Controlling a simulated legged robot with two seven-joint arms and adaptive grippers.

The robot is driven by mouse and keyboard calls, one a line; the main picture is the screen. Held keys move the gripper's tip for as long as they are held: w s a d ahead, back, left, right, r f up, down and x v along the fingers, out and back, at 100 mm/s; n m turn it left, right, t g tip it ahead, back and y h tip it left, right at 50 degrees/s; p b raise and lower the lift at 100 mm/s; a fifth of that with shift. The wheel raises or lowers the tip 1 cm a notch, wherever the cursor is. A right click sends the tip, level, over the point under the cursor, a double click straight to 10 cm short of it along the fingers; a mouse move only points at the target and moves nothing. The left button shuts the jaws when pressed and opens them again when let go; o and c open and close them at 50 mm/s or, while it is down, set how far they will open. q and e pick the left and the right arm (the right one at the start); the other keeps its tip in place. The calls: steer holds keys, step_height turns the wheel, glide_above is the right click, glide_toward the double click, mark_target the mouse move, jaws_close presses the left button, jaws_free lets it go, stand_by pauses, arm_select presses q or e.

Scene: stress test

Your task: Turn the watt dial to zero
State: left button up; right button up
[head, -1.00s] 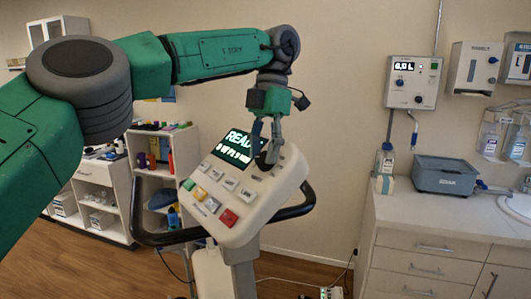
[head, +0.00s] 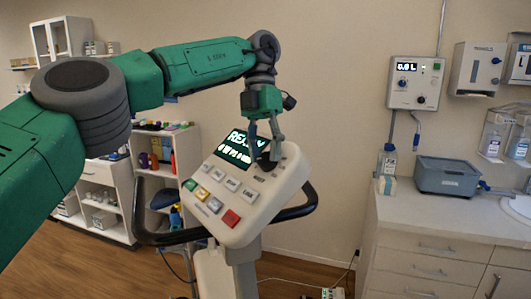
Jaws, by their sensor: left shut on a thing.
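The lower line of text is too small to read surely. A dark round dial (head: 266,161) sits at the console's upper right, beside the screen. My left gripper (head: 265,155) reaches down from above with its fingers around the dial and is shut on it. The fingers partly hide the dial and the screen's right edge, so the dial's marking cannot be read. My right gripper is not in view.
Coloured buttons (head: 202,193) and a red button (head: 231,218) lie below the screen. A black handlebar (head: 297,212) curves around the console. A shelf with small items stands behind at left. A counter (head: 430,208) with a blue-grey box (head: 446,177) stands at right.

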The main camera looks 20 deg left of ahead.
arm_select(q)
steer(key=o, duration=1.1)
steer(key=shift+o, duration=0.2)
steer(key=shift+w+f, duration=0.1)
steer(key=shift+w, duration=0.05)
